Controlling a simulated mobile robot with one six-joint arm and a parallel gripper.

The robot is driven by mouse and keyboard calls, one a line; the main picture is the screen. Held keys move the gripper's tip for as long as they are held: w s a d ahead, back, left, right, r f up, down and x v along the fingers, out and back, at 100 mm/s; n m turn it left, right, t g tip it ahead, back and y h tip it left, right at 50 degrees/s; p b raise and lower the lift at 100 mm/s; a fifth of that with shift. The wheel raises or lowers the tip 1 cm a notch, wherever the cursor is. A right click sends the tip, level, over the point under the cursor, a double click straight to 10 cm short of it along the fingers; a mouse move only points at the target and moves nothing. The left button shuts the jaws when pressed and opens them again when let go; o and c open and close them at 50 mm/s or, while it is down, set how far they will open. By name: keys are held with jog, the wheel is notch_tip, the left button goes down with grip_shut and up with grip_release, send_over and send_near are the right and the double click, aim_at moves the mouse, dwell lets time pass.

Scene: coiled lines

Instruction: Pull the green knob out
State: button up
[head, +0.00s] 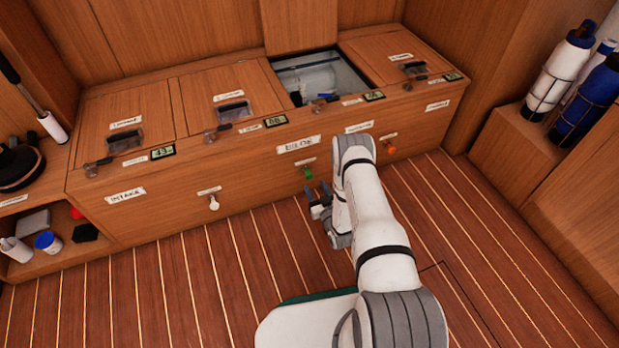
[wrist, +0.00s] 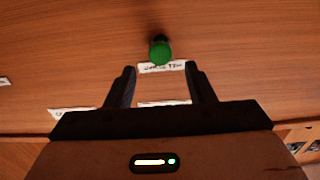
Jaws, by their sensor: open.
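The green knob (head: 308,173) sticks out from the front of the wooden cabinet, below a small white label, in the head view. In the wrist view the green knob (wrist: 160,49) is just beyond the fingertips, close to midway between them. My gripper (head: 319,205) is open and empty, a little below and to the right of the knob in the head view. Its two dark fingers also show in the wrist view (wrist: 160,70), spread apart with a label behind them. The knob looks clear of both fingers. The exact gap to it cannot be told.
A white knob (head: 213,203) is on the same front to the left, and an orange knob (head: 390,148) to the right, past my arm. One top hatch (head: 318,78) is open. The striped floor (head: 200,290) in front is clear.

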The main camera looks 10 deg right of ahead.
aim_at(310, 177)
jog(key=b+x, duration=0.2)
jog(key=x, duration=0.3)
jog(key=shift+w+f, duration=0.1)
jog(key=shift+w, duration=0.15)
jog(key=shift+w+a+b, duration=0.15)
jog(key=shift+w+b, duration=0.15)
jog(key=shift+w, duration=0.35)
jog(key=shift+c, duration=0.6)
grip_shut()
